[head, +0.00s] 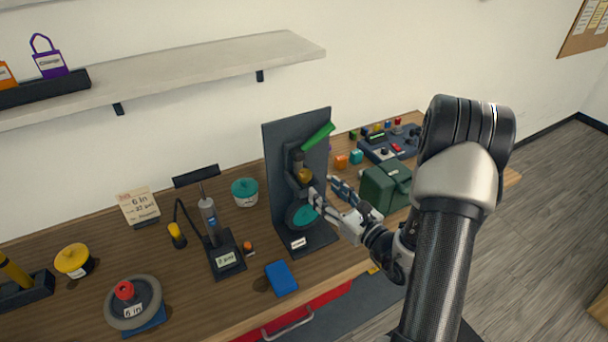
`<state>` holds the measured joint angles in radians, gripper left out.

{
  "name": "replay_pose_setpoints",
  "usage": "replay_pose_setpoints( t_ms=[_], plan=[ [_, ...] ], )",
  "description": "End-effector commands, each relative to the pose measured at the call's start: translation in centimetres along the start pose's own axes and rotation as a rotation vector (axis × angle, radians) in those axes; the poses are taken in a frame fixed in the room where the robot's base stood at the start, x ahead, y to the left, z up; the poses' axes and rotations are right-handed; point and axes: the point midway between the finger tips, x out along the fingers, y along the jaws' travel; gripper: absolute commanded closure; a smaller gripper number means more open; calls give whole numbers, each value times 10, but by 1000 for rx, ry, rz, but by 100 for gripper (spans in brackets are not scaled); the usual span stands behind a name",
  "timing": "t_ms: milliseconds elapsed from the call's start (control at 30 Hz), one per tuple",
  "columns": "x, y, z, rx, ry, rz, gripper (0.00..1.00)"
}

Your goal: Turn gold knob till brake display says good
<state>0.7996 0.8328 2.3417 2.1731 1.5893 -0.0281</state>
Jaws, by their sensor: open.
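A gold knob (305,175) sits on a dark upright stand (285,140), below a green lever (319,136) and above a teal disc (303,215). My gripper (323,188) is open, its fingers just to the lower right of the knob. I cannot tell if a finger touches the stand's parts. No finger closes around the knob. A small white label (298,242) is on the stand's base, its text too small to read. I cannot make out a brake display that reads good.
A green box (385,188) stands close right of my gripper. A grey-blue console (391,143) with buttons is behind it. A blue block (281,278) lies in front of the stand. A pump (211,222) and teal-lidded jar (245,191) stand left. A shelf (190,70) hangs above.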

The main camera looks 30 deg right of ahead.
Motion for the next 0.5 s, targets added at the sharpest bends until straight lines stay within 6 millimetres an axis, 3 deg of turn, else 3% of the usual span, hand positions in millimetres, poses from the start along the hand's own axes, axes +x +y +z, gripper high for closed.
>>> replay_pose_setpoints(
  t_ms=[300,500],
  plan=[
    [68,2,0,-1,-2,5,49],
    [93,1,0,1,0,2,49]
  ],
)
